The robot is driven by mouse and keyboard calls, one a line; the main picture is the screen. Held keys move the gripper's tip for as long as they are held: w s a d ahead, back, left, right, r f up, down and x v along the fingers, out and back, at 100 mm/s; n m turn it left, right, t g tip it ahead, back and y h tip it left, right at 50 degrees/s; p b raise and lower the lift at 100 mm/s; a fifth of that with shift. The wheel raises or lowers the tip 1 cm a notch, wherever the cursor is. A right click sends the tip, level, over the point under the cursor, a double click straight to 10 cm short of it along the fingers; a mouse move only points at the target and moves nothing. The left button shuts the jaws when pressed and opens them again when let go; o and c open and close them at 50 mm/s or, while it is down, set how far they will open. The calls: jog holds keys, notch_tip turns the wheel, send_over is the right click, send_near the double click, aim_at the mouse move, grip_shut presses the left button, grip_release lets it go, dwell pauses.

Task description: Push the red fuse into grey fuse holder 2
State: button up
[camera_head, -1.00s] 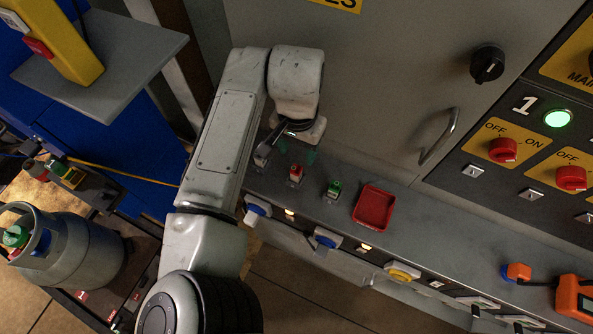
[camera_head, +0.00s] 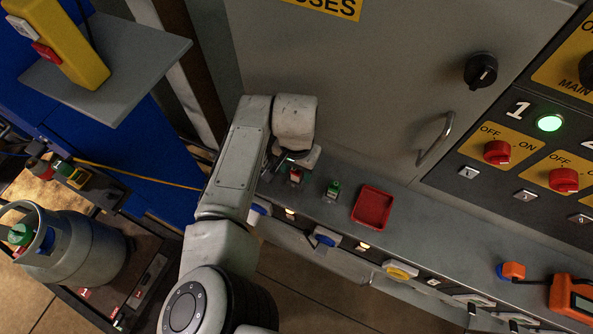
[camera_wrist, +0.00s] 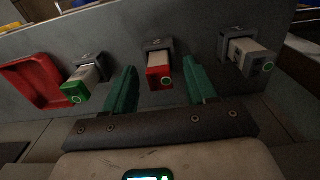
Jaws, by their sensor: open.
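The red fuse (camera_wrist: 159,77) is in the middle grey holder (camera_wrist: 157,45) in the wrist view, its pale body and red end sticking out of the holder. Its red end also shows in the head view (camera_head: 296,177), close under my gripper. My gripper (camera_wrist: 160,66) is open, with one green finger on each side of the red fuse in the picture and a gap on both sides. I cannot tell how far the fuse reaches between the fingers. The holder numbers are too small to read.
A green fuse (camera_wrist: 76,93) sticks out of the holder on the left and a grey fuse (camera_wrist: 252,58) out of the one on the right. A red tray (camera_head: 373,207) lies beyond the green fuse. An orange device (camera_head: 572,297) is at the far right.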

jog(key=shift+f, duration=0.55)
jog(key=shift+c, duration=0.3)
grip_shut()
jog(key=shift+r, duration=0.15)
jog(key=shift+r, duration=0.2)
notch_tip(320, 180, up, 2)
jog(key=shift+r, duration=0.1)
jog(key=s+d+r+b, duration=0.2)
jog(key=s+d+r, duration=0.2)
jog(key=s+r, duration=0.6)
jog(key=s, duration=0.3)
jog(key=shift+s+b, duration=0.2)
jog(key=shift+b, duration=0.2)
